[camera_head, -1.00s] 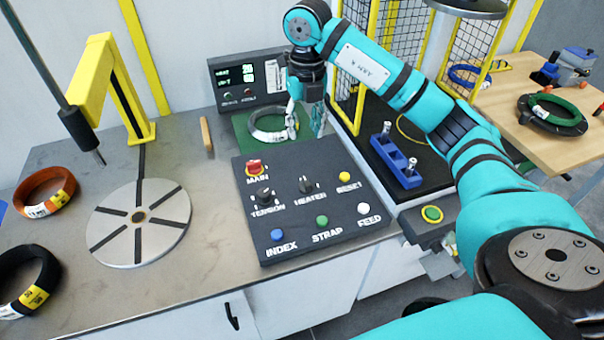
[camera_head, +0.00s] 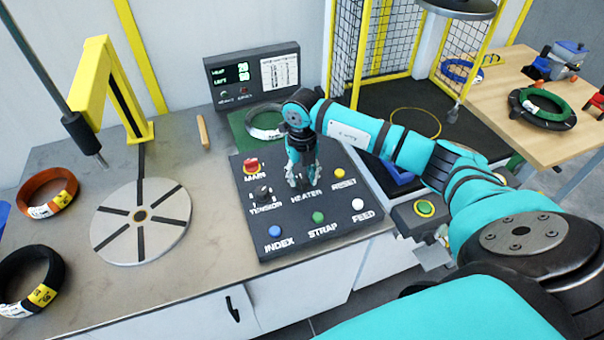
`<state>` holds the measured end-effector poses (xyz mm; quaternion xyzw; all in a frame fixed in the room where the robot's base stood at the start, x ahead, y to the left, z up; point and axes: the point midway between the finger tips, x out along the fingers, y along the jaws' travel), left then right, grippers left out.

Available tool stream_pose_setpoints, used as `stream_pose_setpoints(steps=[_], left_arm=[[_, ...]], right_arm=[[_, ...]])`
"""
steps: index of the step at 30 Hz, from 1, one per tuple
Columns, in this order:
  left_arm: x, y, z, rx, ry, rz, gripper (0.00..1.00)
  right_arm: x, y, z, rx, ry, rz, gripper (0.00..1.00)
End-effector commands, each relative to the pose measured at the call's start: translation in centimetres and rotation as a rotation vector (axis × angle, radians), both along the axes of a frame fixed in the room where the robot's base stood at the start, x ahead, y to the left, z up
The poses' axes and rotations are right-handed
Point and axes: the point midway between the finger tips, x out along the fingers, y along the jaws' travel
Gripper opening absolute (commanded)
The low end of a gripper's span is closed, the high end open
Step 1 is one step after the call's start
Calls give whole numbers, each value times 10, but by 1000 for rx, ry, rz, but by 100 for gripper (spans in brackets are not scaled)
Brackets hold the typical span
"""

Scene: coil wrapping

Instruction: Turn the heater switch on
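The dark control panel (camera_head: 289,247) lies on the grey bench, with labelled knobs and buttons. The heater switch is a black knob (camera_head: 304,183) above the label HEATER, and my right gripper (camera_head: 302,178) is right over it and largely hides it. The fingers point down, one on each side of the knob as far as I can see. Whether they touch it, and how far apart they are, I cannot tell. The switch's pointer position is hidden. My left gripper is not in view.
The red MAIN knob (camera_head: 251,166) and black TENSION knob (camera_head: 262,193) sit left of the gripper, the yellow RESET button (camera_head: 338,172) right. A display box (camera_head: 253,75) stands behind. A slotted round plate (camera_head: 141,221) and the yellow arm (camera_head: 91,75) are at left.

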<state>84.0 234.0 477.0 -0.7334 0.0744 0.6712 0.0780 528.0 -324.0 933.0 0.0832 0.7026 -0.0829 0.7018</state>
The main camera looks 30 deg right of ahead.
Motion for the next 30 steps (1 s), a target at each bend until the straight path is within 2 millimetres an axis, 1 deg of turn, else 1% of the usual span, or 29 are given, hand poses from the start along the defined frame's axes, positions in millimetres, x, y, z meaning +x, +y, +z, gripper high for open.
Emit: stream_pose_setpoints(steps=[4, 11, 18, 20, 30], left_arm=[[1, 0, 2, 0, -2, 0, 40], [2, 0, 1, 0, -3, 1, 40], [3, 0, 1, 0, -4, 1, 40], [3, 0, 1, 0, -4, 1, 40], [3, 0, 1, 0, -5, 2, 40]], right_arm=[[0, 0, -6, -1, 0, -1, 38], [0, 0, -7, -1, -1, 0, 38], [0, 0, -6, 0, 0, 0, 6], [0, 0, -6, 0, 0, 0, 0], [0, 0, -6, -1, -1, -17, 0]])
